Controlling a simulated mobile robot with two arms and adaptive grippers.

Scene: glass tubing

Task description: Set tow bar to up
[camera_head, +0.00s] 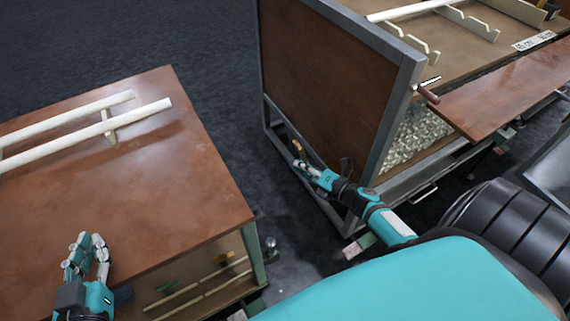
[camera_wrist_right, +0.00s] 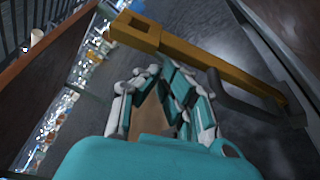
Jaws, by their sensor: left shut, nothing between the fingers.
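The tow bar is a yellow-ochre bar (camera_wrist_right: 185,53) running diagonally across the right wrist view, with a squared end at upper left and a dark bracket at lower right. In the head view only a small yellow part (camera_head: 297,148) shows beside the framed cart's lower front. My right gripper (camera_head: 312,172) is low beside that part. In the wrist view its fingertips (camera_wrist_right: 158,74) are close together just under the bar; contact and grip are unclear. My left gripper (camera_head: 87,258) is shut and empty over the front of the left table.
The left cart (camera_head: 190,180) carries long white tubes (camera_head: 110,122) on its brown top. The right cart has an upright brown panel (camera_head: 325,75) in a grey metal frame, with glass pieces (camera_head: 415,135) beneath its top. Dark floor (camera_head: 225,90) lies open between the carts.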

